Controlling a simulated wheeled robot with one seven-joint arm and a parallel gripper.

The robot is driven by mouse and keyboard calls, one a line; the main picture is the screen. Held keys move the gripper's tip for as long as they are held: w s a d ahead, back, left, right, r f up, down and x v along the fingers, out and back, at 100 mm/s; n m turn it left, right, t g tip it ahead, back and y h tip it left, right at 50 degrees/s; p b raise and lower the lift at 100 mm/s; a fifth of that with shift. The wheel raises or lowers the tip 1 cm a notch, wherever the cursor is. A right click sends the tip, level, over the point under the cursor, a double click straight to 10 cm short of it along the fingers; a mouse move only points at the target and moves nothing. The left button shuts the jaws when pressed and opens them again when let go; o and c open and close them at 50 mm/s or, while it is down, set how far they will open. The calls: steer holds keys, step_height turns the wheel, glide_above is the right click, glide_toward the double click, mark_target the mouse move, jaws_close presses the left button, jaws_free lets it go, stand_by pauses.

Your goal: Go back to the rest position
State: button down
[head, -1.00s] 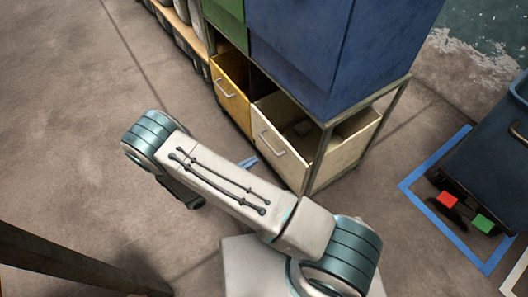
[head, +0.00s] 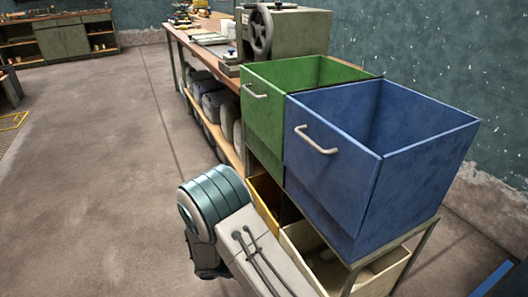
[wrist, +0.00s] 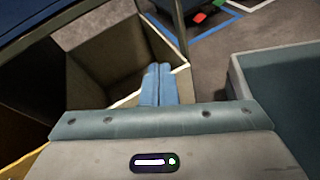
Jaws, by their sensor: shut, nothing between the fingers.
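My gripper (wrist: 158,80) shows in the wrist view as two blue fingers pressed together, with nothing between them. In that picture the fingers overlap the near rim of the open cream bin (wrist: 95,60); I cannot tell how far apart they are. In the head view my arm (head: 225,225) is at the bottom centre, in front of the bin rack, and my gripper is hidden there.
A blue bin (head: 330,200) and a green bin (head: 263,115) sit above a yellow bin (head: 264,195) and the cream bin (head: 305,262). A workbench (head: 205,50) stands behind. Blue floor tape (wrist: 205,37) shows at right. Open floor (head: 95,180) lies to the left.

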steer(key=s+d+r+m+y+p, duration=0.3)
steer(key=r+p, duration=0.4)
steer(key=r, duration=0.9)
steer(key=s+d+r+m+y+p, duration=0.3)
steer(key=s+r+m+y+p, duration=0.2)
steer(key=r, duration=1.1)
steer(key=s+d+r+m+t+y+p, duration=0.1)
steer(key=s+d+r+m+y+p, duration=0.3)
steer(key=r+m+p, duration=0.5)
step_height(320, 180, up, 7)
steer(key=shift+s+y+p, duration=0.45)
steer(key=shift+y+p, duration=0.35)
steer(key=shift+y, duration=0.4)
